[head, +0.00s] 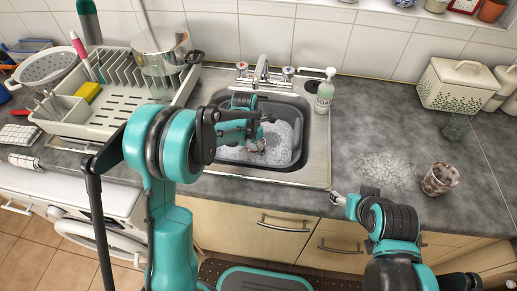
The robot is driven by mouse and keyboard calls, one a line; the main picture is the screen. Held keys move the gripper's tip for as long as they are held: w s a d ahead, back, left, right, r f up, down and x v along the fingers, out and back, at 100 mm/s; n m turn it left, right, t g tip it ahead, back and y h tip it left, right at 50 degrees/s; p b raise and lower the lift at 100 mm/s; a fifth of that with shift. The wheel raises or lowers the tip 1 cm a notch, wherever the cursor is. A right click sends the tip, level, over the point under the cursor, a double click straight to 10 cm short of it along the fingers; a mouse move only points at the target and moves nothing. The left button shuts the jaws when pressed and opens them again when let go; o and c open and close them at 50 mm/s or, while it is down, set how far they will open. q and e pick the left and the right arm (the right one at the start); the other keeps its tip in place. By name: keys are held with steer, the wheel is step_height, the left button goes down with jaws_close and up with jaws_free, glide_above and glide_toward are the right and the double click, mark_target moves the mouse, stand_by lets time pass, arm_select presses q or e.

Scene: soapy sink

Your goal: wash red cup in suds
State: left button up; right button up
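The sink basin (299,130) holds a grey tub with white suds (280,140). My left arm reaches over it from the left, and my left gripper (262,143) is low at the suds. The gripper is small and partly hidden by its own wrist, so its fingers and any hold are unclear. No plainly red cup shows. A mottled reddish-brown and whitish cup (440,178) stands upright on the counter at the right. My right gripper (339,199) is at the counter's front edge, left of that cup and apart from it; its opening is unclear.
A dish rack (118,110) with a steel pot (161,52) and yellow sponge (88,92) is left of the sink. A soap bottle (325,92) stands by the tap (262,72). A glass (457,128) and cream box (461,84) are at the right. A whitish speckled patch (385,170) marks the counter.

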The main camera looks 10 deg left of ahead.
arm_select(q)
steer(key=shift+d, duration=1.65)
arm_select(e)
steer(key=shift+f, duration=0.1)
arm_select(q)
steer(key=shift+a, duration=1.75)
steer(key=shift+d, duration=1.75)
arm_select(e)
steer(key=shift+f, duration=0.1)
arm_select(q)
steer(key=shift+a, duration=1.75)
steer(key=shift+d+b, duration=0.3)
steer(key=shift+d, duration=1.45)
arm_select(e)
steer(key=shift+f, duration=0.15)
arm_select(q)
steer(key=shift+a, duration=1.75)
step_height(320, 180, up, 19)
steer(key=p, duration=1.3)
arm_select(e)
step_height(320, 180, up, 13)
